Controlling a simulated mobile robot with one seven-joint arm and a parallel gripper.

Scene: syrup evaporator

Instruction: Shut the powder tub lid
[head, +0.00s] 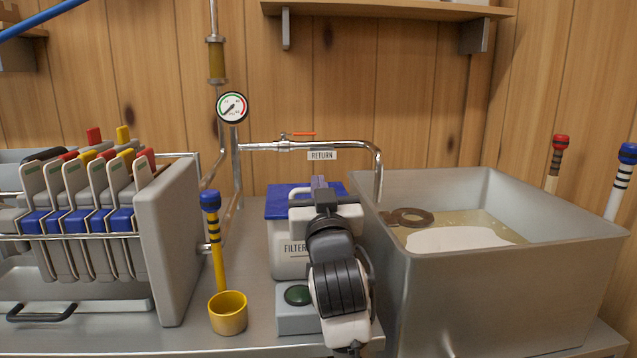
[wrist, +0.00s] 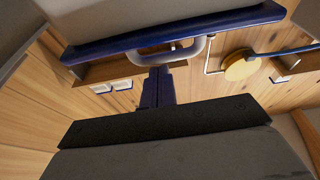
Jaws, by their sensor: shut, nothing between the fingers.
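The powder tub (head: 287,262) is a white box with a label starting "FILTER", on the steel bench in the middle of the head view. Its blue lid (head: 283,203) shows at the top of the tub. My arm hides the tub's right side and part of the lid, so I cannot tell whether the lid is fully down. My gripper (head: 318,182) is in front of the lid in the picture, its fingers together and empty. In the wrist view my gripper (wrist: 158,72) shows as dark blue fingers close together. A pale body with a blue edge (wrist: 180,30) fills the top there.
A steel return pipe (head: 345,146) with a gauge (head: 232,107) runs behind the tub. An open steel pan (head: 500,295) stands close on the right. A filter press (head: 168,235), a yellow cup (head: 228,314) and a green button box (head: 297,318) are left and in front.

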